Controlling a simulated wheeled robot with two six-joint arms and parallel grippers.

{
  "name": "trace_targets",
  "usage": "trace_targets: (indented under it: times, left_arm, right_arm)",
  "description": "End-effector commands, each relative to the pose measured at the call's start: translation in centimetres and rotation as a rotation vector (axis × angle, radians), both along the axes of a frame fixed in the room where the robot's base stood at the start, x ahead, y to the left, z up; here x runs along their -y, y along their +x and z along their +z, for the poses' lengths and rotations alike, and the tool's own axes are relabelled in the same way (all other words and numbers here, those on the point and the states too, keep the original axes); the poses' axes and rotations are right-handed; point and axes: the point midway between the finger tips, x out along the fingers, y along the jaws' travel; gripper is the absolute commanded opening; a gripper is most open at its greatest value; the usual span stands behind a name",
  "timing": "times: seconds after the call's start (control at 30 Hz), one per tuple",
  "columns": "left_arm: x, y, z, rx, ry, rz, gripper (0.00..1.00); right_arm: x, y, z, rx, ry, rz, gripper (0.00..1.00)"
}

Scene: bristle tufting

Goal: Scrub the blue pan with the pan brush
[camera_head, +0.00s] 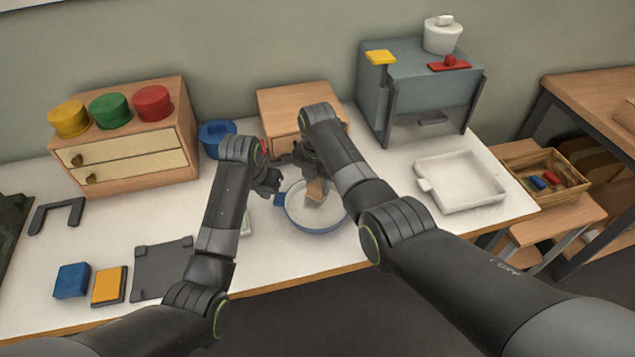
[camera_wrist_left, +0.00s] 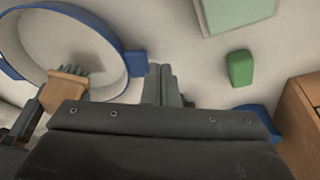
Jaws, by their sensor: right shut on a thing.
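The blue pan (camera_head: 327,227) sits on the white table, with its blue handle (camera_head: 280,201) pointing left. It also shows in the left wrist view (camera_wrist_left: 121,52), with its handle (camera_wrist_left: 135,63) toward my left fingers. The pan brush (camera_head: 316,190) is a wooden block, tilted inside the pan. Its dark bristles face the pan floor in the left wrist view (camera_wrist_left: 68,88); contact is unclear. My right gripper (camera_head: 309,168) is shut on the brush. My left gripper (camera_wrist_left: 165,80) is beside the pan handle, its fingers close together with nothing visible between them.
A small wooden drawer cabinet (camera_head: 285,101) stands behind the pan, and a blue lidded pot (camera_head: 217,136) is back left. A green block (camera_wrist_left: 240,68) and a pale green item (camera_wrist_left: 237,12) lie near my left gripper. A white tray (camera_head: 462,181) is right.

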Motion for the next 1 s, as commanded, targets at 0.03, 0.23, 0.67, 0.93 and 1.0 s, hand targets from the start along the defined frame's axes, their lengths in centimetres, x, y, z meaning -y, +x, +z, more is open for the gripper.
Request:
trace_targets:
  times: [0.03,0.23,0.67,0.93,1.0]
  left_arm:
    - [0.0,0.0,-0.1,-0.001,0.000,0.000,0.00]
    - [0.0,0.0,-0.5,-0.001,0.000,0.000,0.00]
    - [0.0,0.0,-1.4,-0.001,0.000,0.000,0.00]
    - [0.0,0.0,-1.9,-0.001,0.000,0.000,0.00]
    - [0.0,0.0,-2.1,-0.001,0.000,0.000,0.00]
  right_arm:
    - [0.0,0.0,0.0,0.000,0.000,0.000,0.16]
    - [0.0,0.0,0.0,0.000,0.000,0.000,0.16]
    - [0.0,0.0,0.0,0.000,0.000,0.000,0.16]
    - [0.0,0.0,0.0,0.000,0.000,0.000,0.16]
    - [0.0,0.0,0.0,0.000,0.000,0.000,0.16]
